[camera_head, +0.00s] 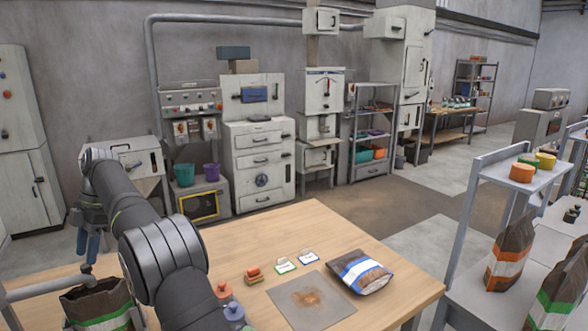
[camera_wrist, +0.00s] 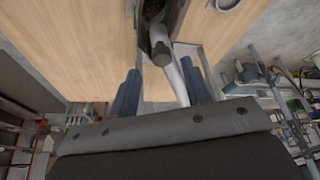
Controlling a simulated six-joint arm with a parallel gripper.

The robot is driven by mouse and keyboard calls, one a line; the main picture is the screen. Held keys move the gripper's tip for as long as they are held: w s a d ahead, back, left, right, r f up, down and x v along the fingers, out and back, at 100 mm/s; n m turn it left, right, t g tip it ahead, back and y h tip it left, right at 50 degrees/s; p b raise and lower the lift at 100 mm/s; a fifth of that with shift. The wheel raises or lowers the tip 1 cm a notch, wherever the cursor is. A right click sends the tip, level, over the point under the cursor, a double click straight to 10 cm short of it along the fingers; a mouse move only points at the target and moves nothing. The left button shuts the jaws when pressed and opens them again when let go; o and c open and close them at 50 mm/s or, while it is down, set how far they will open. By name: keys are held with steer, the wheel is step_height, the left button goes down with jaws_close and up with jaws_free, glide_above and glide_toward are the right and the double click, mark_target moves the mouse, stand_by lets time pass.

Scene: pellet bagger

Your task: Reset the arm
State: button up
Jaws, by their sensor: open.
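My arm reaches in from the bottom of the head view and bends to the left. My gripper (camera_head: 88,250) hangs at the left edge of the wooden table (camera_head: 320,230), above a dark bag with a green band (camera_head: 100,308). In the wrist view my gripper (camera_wrist: 162,88) shows two blue-grey fingers spread apart. No object is held between them. A grey metal bar (camera_wrist: 170,70) passes behind the gap between the fingers. The exact distance from the fingers to the bar and bag cannot be told.
On the table are a blue-and-white banded bag (camera_head: 360,272), a grey mat (camera_head: 311,300) with a brown patch, small cards (camera_head: 286,265) and pink and blue knobbed pieces (camera_head: 234,309). A shelf rack (camera_head: 500,172) with bags stands right. Cabinets (camera_head: 259,160) line the back.

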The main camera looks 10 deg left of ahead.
mark_target(88, 267)
steer(key=a+v, duration=0.1)
steer(key=v, duration=0.4)
steer(key=x, duration=0.5)
steer(key=d+x, duration=0.1)
steer(key=x, duration=0.2)
steer(key=shift+d+r, duration=0.1)
steer(key=shift+d, duration=0.25)
steer(key=shift+s+d+m, duration=0.1)
steer(key=shift+d+m, duration=0.35)
steer(key=shift+m, duration=0.05)
steer(key=shift+o, duration=0.3)
